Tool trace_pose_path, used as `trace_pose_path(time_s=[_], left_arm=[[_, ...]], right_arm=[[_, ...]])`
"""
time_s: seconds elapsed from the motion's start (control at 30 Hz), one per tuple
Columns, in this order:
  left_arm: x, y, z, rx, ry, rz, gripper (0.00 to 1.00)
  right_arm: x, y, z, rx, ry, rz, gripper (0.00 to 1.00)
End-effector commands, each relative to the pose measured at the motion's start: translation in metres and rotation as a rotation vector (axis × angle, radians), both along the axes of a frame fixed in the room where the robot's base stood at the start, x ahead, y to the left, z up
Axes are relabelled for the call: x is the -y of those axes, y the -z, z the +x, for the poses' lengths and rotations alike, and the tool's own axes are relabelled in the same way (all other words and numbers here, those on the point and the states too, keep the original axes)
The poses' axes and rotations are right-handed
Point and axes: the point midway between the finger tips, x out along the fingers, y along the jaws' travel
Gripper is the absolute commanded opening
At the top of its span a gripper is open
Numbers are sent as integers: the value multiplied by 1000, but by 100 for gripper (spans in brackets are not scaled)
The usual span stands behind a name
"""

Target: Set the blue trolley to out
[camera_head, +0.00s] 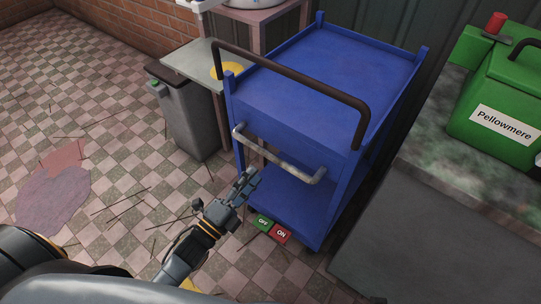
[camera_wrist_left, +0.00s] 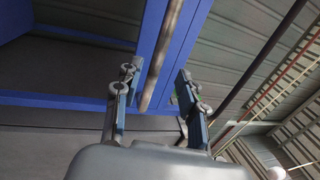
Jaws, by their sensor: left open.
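The blue trolley (camera_head: 325,75) stands right of centre in the head view, with an upper tray, a lower shelf and a dark handle (camera_head: 290,85) over its near top edge. A worn metal bar (camera_head: 285,162) sticks out lower on its front. My left gripper (camera_head: 247,181) is open and empty, just below and left of this bar. In the left wrist view the bar (camera_wrist_left: 164,52) runs between the open fingers (camera_wrist_left: 157,82) as seen; how far beyond the tips it lies is unclear. My right gripper is not in view.
A green OFF sign (camera_head: 262,221) and a red ON sign (camera_head: 281,234) sit at the trolley's lower front. A grey bin (camera_head: 187,115) and a small table (camera_head: 193,65) stand left. A counter (camera_head: 440,165) with a green Pellowmere machine (camera_head: 500,95) stands close right. Sticks litter the open tiled floor at left.

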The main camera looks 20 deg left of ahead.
Motion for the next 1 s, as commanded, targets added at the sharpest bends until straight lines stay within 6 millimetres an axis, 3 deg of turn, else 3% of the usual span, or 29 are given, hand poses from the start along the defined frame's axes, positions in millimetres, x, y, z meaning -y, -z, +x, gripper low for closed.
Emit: trace_pose_path(time_s=[0.2, 0.4, 0.83, 1.0], left_arm=[[16, -9, 44, 2, 0, -3, 41], [25, -14, 68, 0, 0, -2, 41], [28, -15, 77, -3, 0, -2, 41], [28, -16, 77, -2, 0, -3, 6]], right_arm=[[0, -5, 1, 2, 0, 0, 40], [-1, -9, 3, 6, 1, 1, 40], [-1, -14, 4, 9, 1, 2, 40], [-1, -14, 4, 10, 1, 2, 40]])
